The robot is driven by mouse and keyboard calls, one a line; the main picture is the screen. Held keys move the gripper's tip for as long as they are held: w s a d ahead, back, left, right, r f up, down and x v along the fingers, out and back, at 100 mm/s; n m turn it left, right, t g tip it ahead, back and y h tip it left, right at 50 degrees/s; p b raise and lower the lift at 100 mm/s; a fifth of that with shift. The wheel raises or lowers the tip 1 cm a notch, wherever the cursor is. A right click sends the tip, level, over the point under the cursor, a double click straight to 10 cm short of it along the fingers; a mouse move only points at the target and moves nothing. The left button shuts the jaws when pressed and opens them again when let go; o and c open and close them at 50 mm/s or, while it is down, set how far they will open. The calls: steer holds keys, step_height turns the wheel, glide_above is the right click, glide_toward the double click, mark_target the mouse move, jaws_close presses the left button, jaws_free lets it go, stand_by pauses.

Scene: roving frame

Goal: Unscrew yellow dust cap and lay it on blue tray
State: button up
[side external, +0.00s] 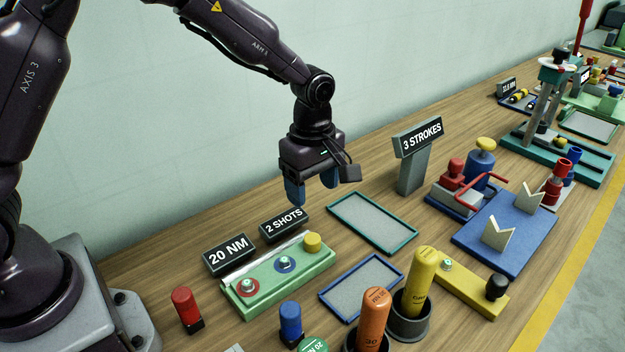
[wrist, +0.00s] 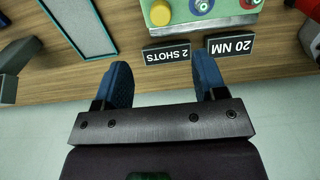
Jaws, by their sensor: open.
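The yellow dust cap (side external: 312,243) sits at the right end of a green block (side external: 278,284), beside a blue-ringed and a red-ringed fitting. The blue-rimmed tray (side external: 361,287) with a grey floor lies right of the green block and looks empty. My gripper (side external: 314,200) is open and empty, above the table behind the green block. In the wrist view its blue fingertips (wrist: 160,75) are wide apart, with the cap beyond them.
Signs "20 NM" (side external: 229,255) and "2 SHOTS" (side external: 284,224) stand behind the green block. A teal-rimmed tray (side external: 372,222) lies right of it. Orange (side external: 374,318) and yellow (side external: 419,282) tools stand upright in front of the blue tray. A "3 STROKES" sign (side external: 417,150) stands behind.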

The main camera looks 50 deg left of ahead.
mark_target(312, 237)
step_height(312, 237, down, 12)
steer(key=shift+f, duration=0.15)
stand_by(0.3)
steer(key=c, duration=1)
steer(key=n, duration=0.5)
steer(key=shift+d+n, duration=0.1)
steer(key=shift+n, duration=0.2)
steer(key=n, duration=1.5)
steer(key=o, duration=1)
